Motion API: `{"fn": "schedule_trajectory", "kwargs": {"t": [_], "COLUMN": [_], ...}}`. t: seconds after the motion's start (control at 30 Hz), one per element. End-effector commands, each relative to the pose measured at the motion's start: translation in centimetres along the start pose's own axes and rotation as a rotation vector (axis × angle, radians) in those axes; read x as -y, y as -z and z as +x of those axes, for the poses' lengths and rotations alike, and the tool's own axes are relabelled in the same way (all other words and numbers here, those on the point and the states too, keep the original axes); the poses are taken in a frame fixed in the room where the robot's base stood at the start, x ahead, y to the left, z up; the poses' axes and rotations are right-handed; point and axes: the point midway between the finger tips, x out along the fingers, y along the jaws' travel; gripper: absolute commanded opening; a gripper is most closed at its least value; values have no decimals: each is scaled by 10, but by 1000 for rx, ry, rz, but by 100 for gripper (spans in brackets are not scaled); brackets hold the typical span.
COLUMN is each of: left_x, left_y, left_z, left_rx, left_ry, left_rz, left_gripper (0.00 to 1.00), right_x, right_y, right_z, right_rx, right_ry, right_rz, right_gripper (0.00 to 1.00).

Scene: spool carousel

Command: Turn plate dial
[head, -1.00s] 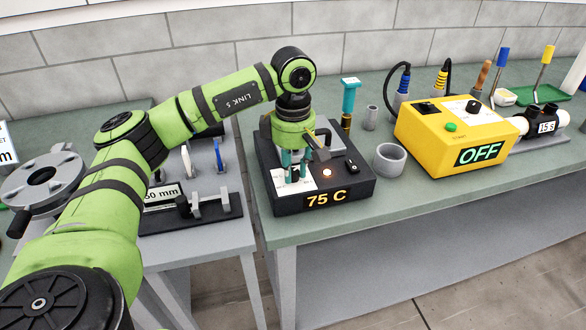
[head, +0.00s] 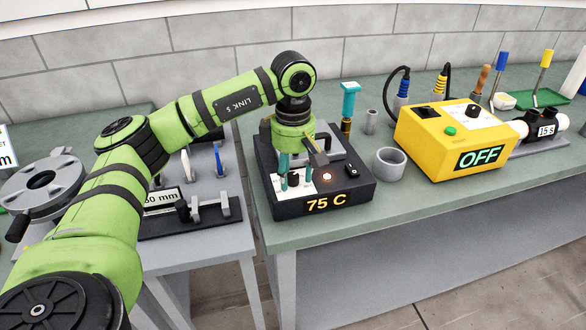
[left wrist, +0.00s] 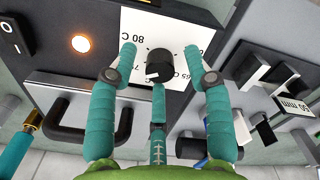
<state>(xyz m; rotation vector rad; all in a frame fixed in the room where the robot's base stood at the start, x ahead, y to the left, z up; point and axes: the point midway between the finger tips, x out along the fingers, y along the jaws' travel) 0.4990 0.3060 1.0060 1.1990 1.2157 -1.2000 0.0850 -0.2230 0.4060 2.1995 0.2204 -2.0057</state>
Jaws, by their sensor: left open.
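The hot plate (head: 330,208) is a black box with an orange "75 C" display (head: 325,201). Its black dial (left wrist: 158,66) with a white mark sits on a white panel printed with temperatures, such as 80 C and 65 C. My left gripper (left wrist: 157,56) has teal fingers and is open above the panel, its two outer fingertips on either side of the dial with gaps visible. In the head view my left gripper (head: 295,183) points down at the panel and partly hides the dial. My right gripper is not in view.
A lit round lamp (left wrist: 81,44) and a black rocker switch (left wrist: 13,37) are beside the panel. A black handle (left wrist: 88,128) is close to the fingers.

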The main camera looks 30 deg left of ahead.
Motion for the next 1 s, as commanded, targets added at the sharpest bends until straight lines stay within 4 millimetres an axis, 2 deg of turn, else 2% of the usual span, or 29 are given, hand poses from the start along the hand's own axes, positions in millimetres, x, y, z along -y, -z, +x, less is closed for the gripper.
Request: {"fn": "schedule_trajectory", "kwargs": {"t": [0.17,0.27,0.5,0.6,0.8,1.0], "left_x": [-1,-1,-1,-1,0,0], "left_y": [0,0,0,0,0,0], "left_z": [-12,-29,-84,-99,-116,-120], "left_rx": [1,1,0,-1,0,0], "left_ry": [-4,-6,-6,-6,-2,0], "left_rz": [-1,0,0,-1,0,0], "left_gripper": [50,50,50,50,50,50], "right_x": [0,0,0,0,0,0], "right_y": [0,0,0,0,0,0], "right_z": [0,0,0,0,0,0], "right_rx": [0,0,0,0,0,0], "right_ry": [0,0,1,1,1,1], "right_rz": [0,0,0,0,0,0], "right_gripper": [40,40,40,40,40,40]}}
